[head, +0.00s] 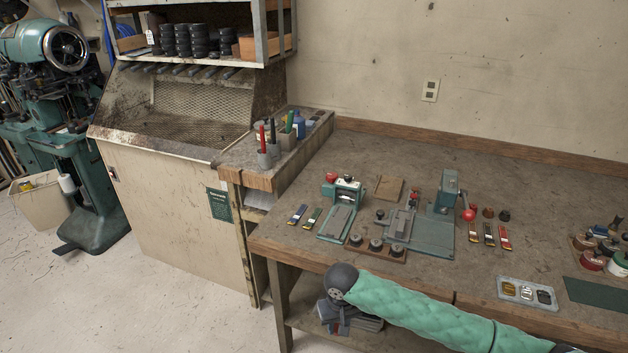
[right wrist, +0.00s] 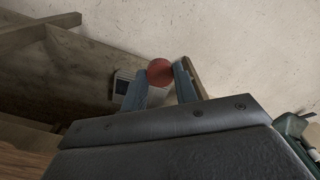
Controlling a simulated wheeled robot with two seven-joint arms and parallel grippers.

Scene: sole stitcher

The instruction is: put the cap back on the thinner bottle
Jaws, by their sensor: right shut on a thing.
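My right gripper (right wrist: 160,77) is shut on a small red rounded cap (right wrist: 159,71), which sits between its two grey-blue fingertips in the right wrist view. In the head view my right arm in its green sleeve reaches in from the lower right to the table's front edge; its hand hangs low there, and I cannot make out the fingertips. A blue bottle (head: 299,121) stands on the raised side ledge among cups of tools. Several small jars and bottles stand at the far right. I cannot tell which bottle is the thinner one. My left gripper is not in view.
The workbench (head: 370,150) holds a teal press (head: 447,195), a smaller teal tool (head: 345,190), a rack of dark round pieces (head: 376,246), a tray of buckles (head: 527,292) and a green mat (head: 597,297). The bench's back strip is clear.

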